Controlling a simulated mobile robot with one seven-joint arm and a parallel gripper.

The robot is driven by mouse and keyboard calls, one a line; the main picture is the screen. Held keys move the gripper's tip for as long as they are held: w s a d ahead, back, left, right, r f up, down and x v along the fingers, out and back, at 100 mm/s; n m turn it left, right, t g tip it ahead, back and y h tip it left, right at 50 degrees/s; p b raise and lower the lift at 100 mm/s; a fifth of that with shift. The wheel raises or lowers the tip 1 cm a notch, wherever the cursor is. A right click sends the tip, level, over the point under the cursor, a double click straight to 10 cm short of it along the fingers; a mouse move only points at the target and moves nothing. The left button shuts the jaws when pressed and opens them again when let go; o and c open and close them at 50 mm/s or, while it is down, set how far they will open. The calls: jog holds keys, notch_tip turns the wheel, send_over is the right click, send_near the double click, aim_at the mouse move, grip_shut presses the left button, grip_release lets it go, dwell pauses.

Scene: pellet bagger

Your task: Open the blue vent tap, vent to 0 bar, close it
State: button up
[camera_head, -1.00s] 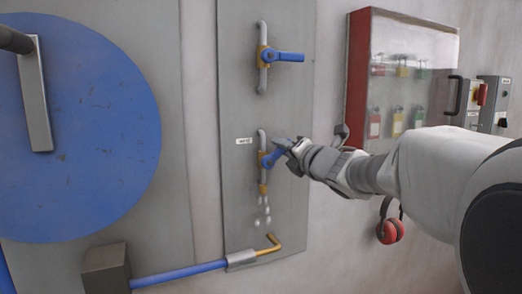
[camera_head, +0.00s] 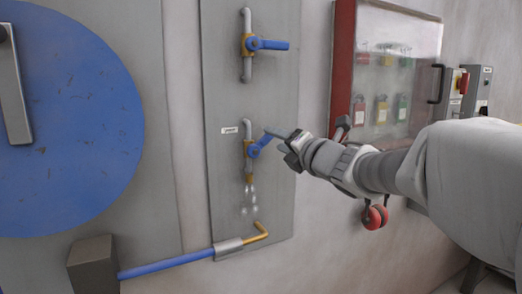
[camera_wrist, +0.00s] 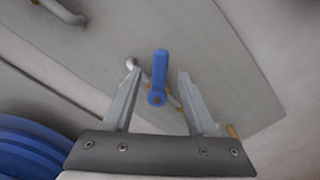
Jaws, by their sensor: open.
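The lower blue vent tap (camera_head: 260,146) sits on a brass valve body (camera_head: 249,149) in a short grey pipe on the grey panel, beside a small white label (camera_head: 230,130). Its lever slants up to the right. White puffs (camera_head: 250,200) come out below the brass outlet. My gripper (camera_head: 272,136) is at the lever's outer end. In the wrist view the blue lever (camera_wrist: 158,75) stands between the two spread fingers of my gripper (camera_wrist: 157,84), with gaps on both sides. I see no pressure gauge.
A second blue tap (camera_head: 268,44) is higher on the panel, its lever level. A blue pipe (camera_head: 170,266) with a brass elbow runs below. A red-framed padlock cabinet (camera_head: 343,70) and red ear defenders (camera_head: 375,216) are at the right. A large blue disc (camera_head: 75,120) is at the left.

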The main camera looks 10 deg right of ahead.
jog(key=p+v, duration=0.1)
jog(key=v, duration=1.1)
jog(key=shift+s+p, duration=0.3)
jog(key=shift+d, duration=0.1)
